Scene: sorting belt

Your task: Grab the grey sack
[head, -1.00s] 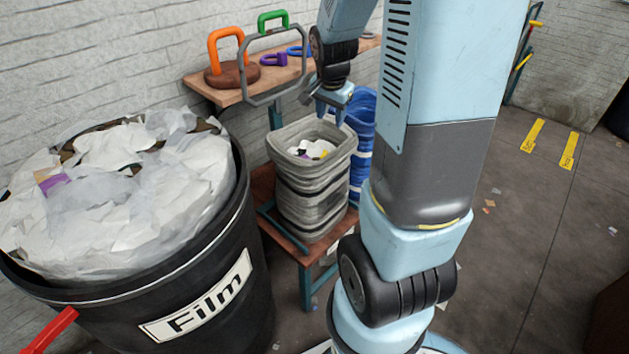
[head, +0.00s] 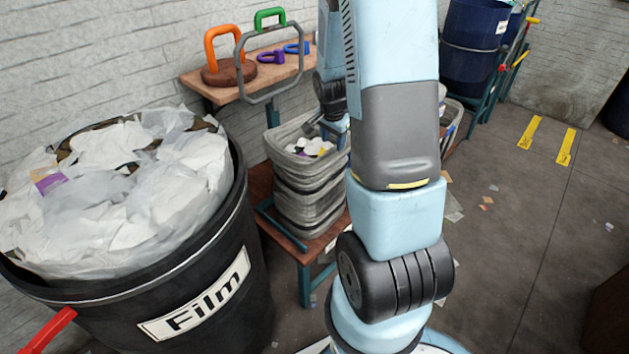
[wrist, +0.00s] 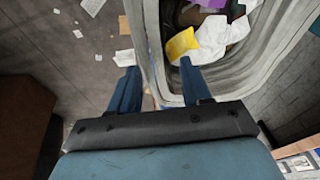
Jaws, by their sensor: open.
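The grey sack (head: 308,188) is a ribbed, open-topped container with scraps of paper and film in its mouth. It stands upright on a low wooden stand in the head view. My gripper (head: 335,132) is at its right rim, partly hidden by my arm. In the wrist view, the open gripper (wrist: 158,68) has one finger outside the sack's wall and the other over its mouth. The rim of the grey sack (wrist: 240,75) runs between the fingers. I cannot tell whether either finger touches it.
A black Film bin (head: 240,310), heaped with clear and white film, stands close on the left. A wooden shelf (head: 198,88) behind the sack holds coloured handles and a grey frame. Dark blue bins (head: 470,50) stand at the back right. The floor at right is mostly open.

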